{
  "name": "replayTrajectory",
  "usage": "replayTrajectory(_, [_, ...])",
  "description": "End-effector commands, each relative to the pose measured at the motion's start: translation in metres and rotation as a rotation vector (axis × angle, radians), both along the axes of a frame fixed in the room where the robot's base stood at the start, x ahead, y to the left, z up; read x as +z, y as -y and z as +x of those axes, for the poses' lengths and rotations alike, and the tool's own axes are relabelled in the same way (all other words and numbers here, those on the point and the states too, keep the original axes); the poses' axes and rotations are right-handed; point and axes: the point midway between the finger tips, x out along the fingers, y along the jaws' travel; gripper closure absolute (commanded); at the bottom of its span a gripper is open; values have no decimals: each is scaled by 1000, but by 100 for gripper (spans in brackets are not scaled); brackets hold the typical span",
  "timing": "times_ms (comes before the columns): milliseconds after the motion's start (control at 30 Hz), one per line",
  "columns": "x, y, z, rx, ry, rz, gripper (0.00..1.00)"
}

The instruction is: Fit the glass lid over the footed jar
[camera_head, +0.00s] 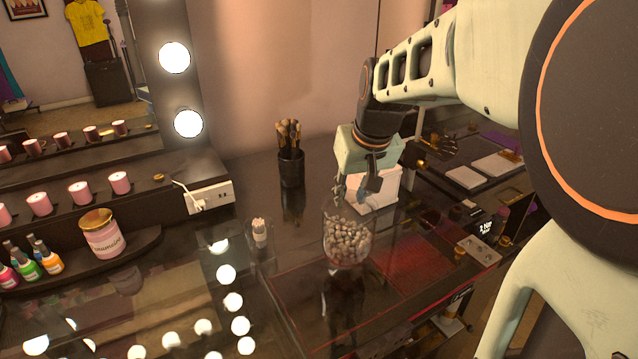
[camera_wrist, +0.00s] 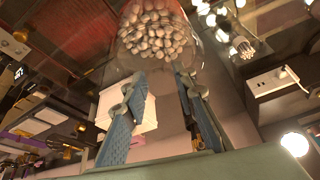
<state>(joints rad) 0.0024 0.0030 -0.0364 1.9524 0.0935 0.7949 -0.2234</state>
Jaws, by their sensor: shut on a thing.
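A clear glass jar (camera_head: 348,243) filled with pale round balls stands on the dark glossy table below my gripper (camera_head: 356,190). The jar also shows in the wrist view (camera_wrist: 157,35), at the top, beyond the fingertips. My gripper points down over the jar's mouth, its blue-grey fingers (camera_wrist: 163,90) apart and shut on the glass lid, whose clear outline is hardly visible. I cannot tell whether the lid touches the jar's rim. The jar's foot is hard to make out against the table's reflections.
A smaller glass with cotton swabs (camera_head: 259,234) stands left of the jar. A dark brush cup (camera_head: 291,168) is behind, and a white box (camera_head: 378,190) stands close behind my gripper. A power strip (camera_head: 209,196) and lit mirror are at left.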

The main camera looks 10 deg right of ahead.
Motion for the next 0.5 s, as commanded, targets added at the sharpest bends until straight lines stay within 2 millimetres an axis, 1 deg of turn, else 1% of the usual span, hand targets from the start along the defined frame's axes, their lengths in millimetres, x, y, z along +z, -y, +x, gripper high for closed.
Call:
replayTrajectory(133, [-2, 0, 0, 0, 1, 0, 100])
replayTrajectory(167, [-2, 0, 0, 0, 1, 0, 74])
replayTrajectory(333, [-1, 0, 0, 0, 1, 0, 55])
replayTrajectory(500, [-1, 0, 0, 0, 0, 0, 54])
